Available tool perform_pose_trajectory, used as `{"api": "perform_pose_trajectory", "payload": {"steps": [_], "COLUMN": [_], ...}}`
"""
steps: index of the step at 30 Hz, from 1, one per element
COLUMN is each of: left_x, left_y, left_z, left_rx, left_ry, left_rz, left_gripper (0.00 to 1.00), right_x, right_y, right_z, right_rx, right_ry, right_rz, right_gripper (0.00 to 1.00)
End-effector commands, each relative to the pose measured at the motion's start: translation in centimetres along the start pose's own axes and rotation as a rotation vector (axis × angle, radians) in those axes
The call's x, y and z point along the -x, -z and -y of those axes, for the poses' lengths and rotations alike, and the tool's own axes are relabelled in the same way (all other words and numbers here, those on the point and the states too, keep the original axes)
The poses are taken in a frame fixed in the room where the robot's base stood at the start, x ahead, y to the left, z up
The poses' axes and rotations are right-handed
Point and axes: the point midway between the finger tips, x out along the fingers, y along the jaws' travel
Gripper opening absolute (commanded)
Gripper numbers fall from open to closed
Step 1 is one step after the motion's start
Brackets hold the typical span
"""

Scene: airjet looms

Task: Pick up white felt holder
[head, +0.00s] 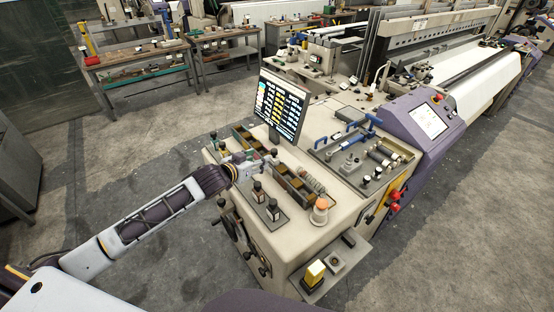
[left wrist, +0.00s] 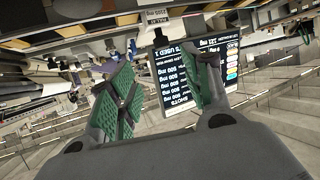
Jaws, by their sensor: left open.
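I cannot make out for sure which item is the white felt holder; the small parts on the console are too small to tell. My left gripper (head: 258,163) is above the console top, beside the parts bins and below the monitor. In the left wrist view its two green-padded fingers (left wrist: 165,75) are apart with nothing between them. The monitor (head: 281,104) stands just behind the gripper. It also shows upside down behind the fingers in the left wrist view (left wrist: 172,82). My right gripper is not in view.
The beige console (head: 290,235) carries compartment bins (head: 291,183), dark knobs on plates, an orange-topped white piece (head: 320,210) and a tool tray (head: 372,187) at right. A purple loom panel (head: 428,122) borders it. Workbenches (head: 135,60) stand behind.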

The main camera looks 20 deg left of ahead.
Motion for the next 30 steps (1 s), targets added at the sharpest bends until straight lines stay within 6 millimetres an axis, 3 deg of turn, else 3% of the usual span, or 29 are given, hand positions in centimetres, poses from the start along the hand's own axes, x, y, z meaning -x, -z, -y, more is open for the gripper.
{"api": "perform_pose_trajectory", "payload": {"steps": [14, 30], "left_x": [-0.3, -4.4], "left_y": [0.0, 0.1], "left_z": [0.1, 0.1], "left_rx": [0.000, 0.001], "left_ry": [0.001, 0.001], "left_rz": [0.000, -0.001], "left_gripper": [0.49, 0.49], "right_x": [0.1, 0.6], "right_y": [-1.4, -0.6], "right_z": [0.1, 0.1], "right_rx": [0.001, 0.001], "right_ry": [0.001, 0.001], "right_rz": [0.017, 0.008], "right_gripper": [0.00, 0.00]}}
